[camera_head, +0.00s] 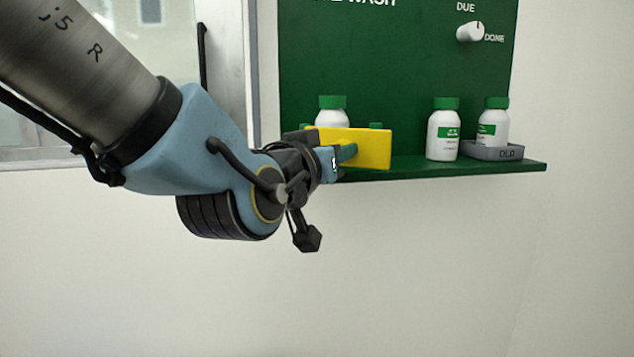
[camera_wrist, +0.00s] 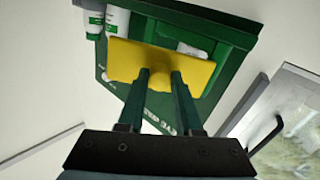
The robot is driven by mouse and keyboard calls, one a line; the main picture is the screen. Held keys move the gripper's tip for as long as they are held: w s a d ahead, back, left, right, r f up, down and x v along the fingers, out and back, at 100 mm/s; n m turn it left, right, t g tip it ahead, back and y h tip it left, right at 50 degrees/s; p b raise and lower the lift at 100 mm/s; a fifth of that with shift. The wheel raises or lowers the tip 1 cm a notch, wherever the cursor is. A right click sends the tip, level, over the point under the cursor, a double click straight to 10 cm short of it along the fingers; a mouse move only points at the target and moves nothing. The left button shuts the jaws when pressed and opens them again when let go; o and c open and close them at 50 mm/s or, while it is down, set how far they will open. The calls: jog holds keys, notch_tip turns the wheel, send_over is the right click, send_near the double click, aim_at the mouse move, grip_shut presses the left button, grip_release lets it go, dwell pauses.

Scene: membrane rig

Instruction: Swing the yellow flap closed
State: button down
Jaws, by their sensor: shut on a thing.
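The yellow flap (camera_head: 368,148) is a flat plate at the front of the left part of the green shelf. In the head view it stands in front of the lower part of a white bottle with a green cap (camera_head: 332,108). In the wrist view the flap (camera_wrist: 122,62) spans the shelf front, with a yellow knob (camera_wrist: 159,82) at its middle. My gripper (camera_head: 346,153) is at the flap's face. In the wrist view its two fingers (camera_wrist: 159,77) are shut on the knob, one on each side. I cannot tell how far the flap stands from closed.
A green panel (camera_head: 390,75) rises behind the shelf (camera_head: 460,167), with a white dial (camera_head: 470,31) between DUE and DONE. To the right, a bottle (camera_head: 443,135) stands on the shelf and another (camera_head: 493,125) in a grey tray (camera_head: 493,151). A window is left; space below is clear.

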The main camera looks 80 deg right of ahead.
aim_at(352, 166)
jog(key=n+t, duration=0.1)
jog(key=s+d+n+t+b, duration=0.1)
jog(key=t, duration=0.1)
jog(key=shift+s+d+h, duration=0.1)
jog(key=shift+s+h, duration=0.15)
jog(key=shift+h, duration=0.05)
jog(key=shift+s+d+n+t, duration=0.1)
jog(key=shift+d+n+t, duration=0.2)
jog(key=shift+t, duration=0.3)
jog(key=shift+s+d+n+t, duration=0.15)
jog(key=shift+n+t, duration=0.25)
jog(key=shift+t, duration=0.2)
jog(key=d+n+t+p, duration=0.1)
jog(key=t, duration=0.1)
jog(key=n+t+p, duration=0.1)
jog(key=t, duration=0.1)
jog(key=shift+s+d+r+n+p, duration=0.15)
jog(key=shift+d+n+p, duration=0.15)
jog(key=shift+d, duration=0.1)
jog(key=shift+d+n+t+y+p, duration=0.5)
jog(key=shift+n+t+y, duration=0.15)
jog(key=shift+t, duration=0.35)
jog(key=c, duration=0.6)
grip_release()
jog(key=shift+o, duration=0.2)
jog(key=b+v, duration=0.2)
jog(key=v, duration=0.8)
jog(key=shift+a, duration=0.45)
